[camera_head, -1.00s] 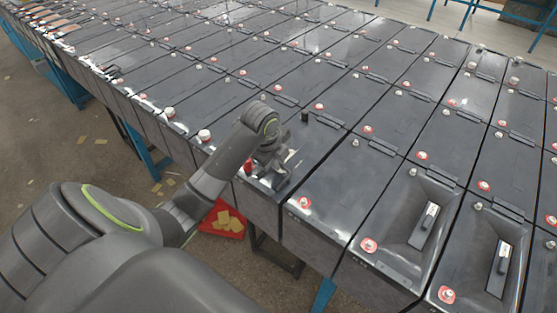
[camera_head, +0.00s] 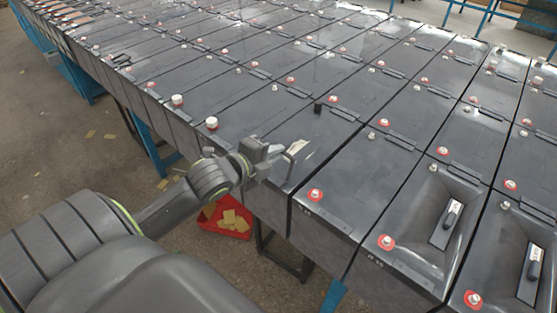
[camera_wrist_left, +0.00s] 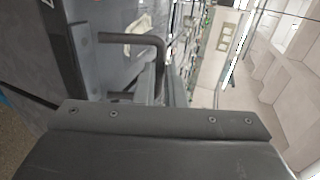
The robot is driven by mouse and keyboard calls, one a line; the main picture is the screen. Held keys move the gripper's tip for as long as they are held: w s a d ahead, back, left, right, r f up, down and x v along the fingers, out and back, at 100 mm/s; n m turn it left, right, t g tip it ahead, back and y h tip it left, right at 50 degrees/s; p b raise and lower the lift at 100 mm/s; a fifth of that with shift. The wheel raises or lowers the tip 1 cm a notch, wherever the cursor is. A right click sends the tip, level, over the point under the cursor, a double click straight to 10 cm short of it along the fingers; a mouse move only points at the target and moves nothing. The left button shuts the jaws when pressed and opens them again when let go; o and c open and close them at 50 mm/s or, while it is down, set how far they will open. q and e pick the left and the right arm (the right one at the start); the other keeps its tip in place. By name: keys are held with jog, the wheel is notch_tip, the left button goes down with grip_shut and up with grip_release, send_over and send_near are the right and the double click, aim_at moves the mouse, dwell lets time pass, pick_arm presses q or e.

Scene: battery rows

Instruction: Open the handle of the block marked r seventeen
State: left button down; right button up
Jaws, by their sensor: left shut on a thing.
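My left gripper (camera_head: 282,164) is at the near edge of a dark grey battery block (camera_head: 318,137), at the front of the rows. It is shut on that block's handle (camera_wrist_left: 142,38), a dark bent bar standing out from the block's face in the left wrist view. In the head view the handle is mostly hidden by the gripper, with a pale strip (camera_head: 297,147) beside it. No r seventeen marking can be read. My right gripper is not in view.
Battery blocks with red-ringed terminals fill the table. Two blocks at the right have recessed handles (camera_head: 453,214) (camera_head: 533,262). A red bin (camera_head: 226,219) with yellowish pieces stands on the floor below. The floor at the left is mostly free.

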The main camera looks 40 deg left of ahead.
pick_arm(q)
jog(key=shift+s+a+f+t+b, duration=0.1)
jog(key=shift+s+f+t+b, duration=0.15)
jog(key=shift+s+t+b, duration=0.65)
jog(key=shift+s+t, duration=0.2)
jog(key=shift+t, duration=0.8)
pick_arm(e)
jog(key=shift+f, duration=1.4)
pick_arm(q)
jog(key=shift+s+f+t, duration=0.1)
jog(key=shift+s+t, duration=0.15)
jog(key=shift+t, duration=0.35)
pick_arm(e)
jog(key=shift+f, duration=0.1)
pick_arm(q)
jog(key=c, duration=1.5)
grip_release()
jog(key=shift+a, duration=0.1)
